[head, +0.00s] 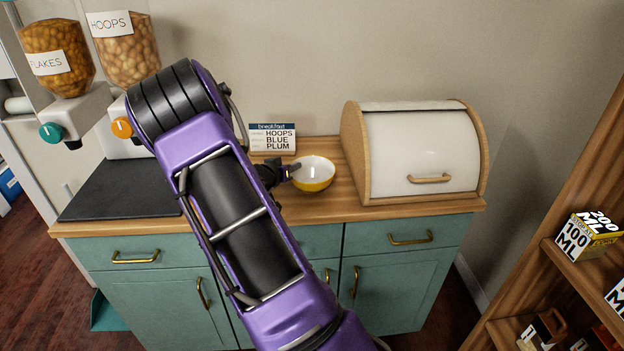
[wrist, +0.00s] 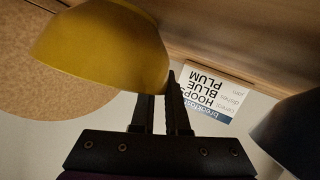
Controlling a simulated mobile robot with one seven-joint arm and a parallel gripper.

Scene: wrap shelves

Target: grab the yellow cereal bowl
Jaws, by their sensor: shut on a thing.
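The yellow cereal bowl (head: 314,176), white inside, is upright over the wooden counter, left of the bread bin. It also shows large in the wrist view (wrist: 100,50), where its yellow side lies over my fingers. My gripper (head: 288,172) is at the bowl's left edge in the head view and is shut on its rim. In the wrist view my gripper (wrist: 162,95) has one finger partly hidden behind the bowl and the other beside it. I cannot tell whether the bowl still touches the counter.
A breakfast card (head: 272,138) reading HOOPS, BLUE, PLUM stands behind the bowl. A bread bin (head: 420,150) with a white door stands to the right. Cereal dispensers (head: 125,48) and a dark mat (head: 120,190) are left. A wooden shelf (head: 560,170) with boxes is far right.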

